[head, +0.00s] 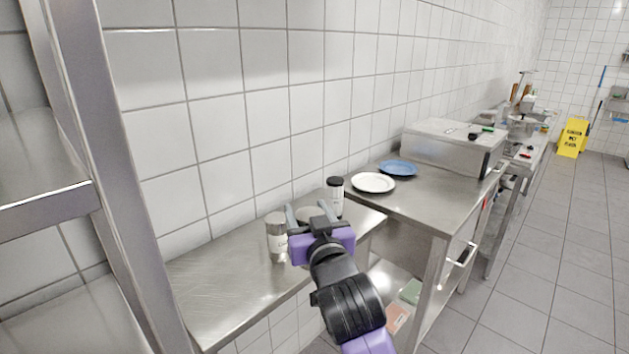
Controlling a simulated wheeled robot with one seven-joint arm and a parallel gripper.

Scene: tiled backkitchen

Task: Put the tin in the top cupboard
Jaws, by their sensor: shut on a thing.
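My gripper (308,216) is over the low steel table, with its two grey fingers closed around a small, pale, round-topped thing (308,213). It looks like the tin, but the purple gripper body hides most of it, and I cannot tell whether it touches the table. A silver-topped container with a pale label (277,240) stands upright just left of the gripper. A white container with a black lid (335,193) stands upright just behind and to the right. No cupboard with doors is in view.
A steel frame with shelves (78,140) rises close on the left. The low steel table (225,285) is bare at left. A higher steel counter (425,200) at right holds a white plate (373,183), a blue plate (398,168) and a steel box (440,150). Floor at right is open.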

